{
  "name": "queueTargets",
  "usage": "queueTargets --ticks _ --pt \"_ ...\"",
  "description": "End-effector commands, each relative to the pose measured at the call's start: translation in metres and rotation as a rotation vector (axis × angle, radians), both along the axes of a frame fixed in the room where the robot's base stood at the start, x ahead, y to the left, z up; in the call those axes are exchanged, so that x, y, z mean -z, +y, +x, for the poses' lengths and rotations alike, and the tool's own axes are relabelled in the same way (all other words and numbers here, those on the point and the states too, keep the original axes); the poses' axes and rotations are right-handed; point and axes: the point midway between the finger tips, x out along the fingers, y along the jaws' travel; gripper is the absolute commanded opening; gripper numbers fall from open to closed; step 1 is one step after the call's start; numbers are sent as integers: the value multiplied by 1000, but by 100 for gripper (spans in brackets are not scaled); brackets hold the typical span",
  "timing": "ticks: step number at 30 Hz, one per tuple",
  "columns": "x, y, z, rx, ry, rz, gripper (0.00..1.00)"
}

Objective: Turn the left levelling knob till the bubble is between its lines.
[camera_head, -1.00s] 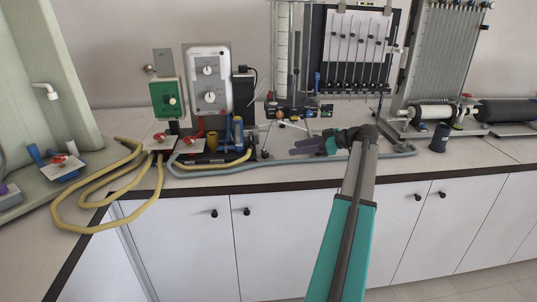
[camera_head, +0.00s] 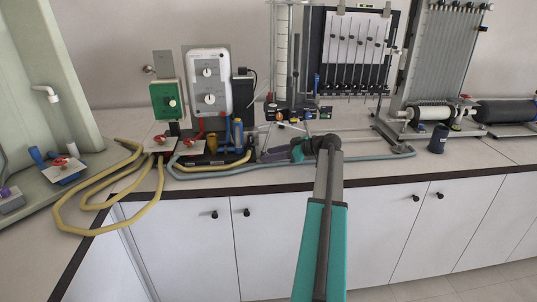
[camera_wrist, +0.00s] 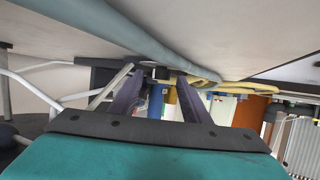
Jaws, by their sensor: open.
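The manometer board (camera_head: 352,42) stands at the back of the bench in the head view, on a light frame with thin legs. My gripper (camera_head: 268,155) is low over the bench at the frame's front left foot, pointing left. It hides that foot, where the left levelling knob sat in view a second ago. In the wrist view my gripper (camera_wrist: 159,80) is open, its two dark fingers apart. A small dark part, apparently the left levelling knob (camera_wrist: 158,72), shows between the fingertips; contact cannot be told. The bubble and its lines cannot be made out.
A blue-grey hose (camera_head: 240,169) runs along the bench front, close to my gripper, and also crosses the wrist view (camera_wrist: 130,35). Yellow hoses (camera_head: 88,201) and a pump set with a white control box (camera_head: 208,82) stand left. A dark cup (camera_head: 439,138) stands right.

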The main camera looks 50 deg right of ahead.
Motion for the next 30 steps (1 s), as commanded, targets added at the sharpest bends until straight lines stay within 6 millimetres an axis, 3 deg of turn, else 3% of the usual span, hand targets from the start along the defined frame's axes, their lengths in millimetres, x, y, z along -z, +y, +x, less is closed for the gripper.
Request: queueTargets --ticks 6,15,22,30 --pt "4 5 12 -1 0 -1 43" --pt "5 6 13 -1 0 -1 43" --pt "5 6 13 -3 0 -1 4" --pt "6 6 13 6 0 -1 2"
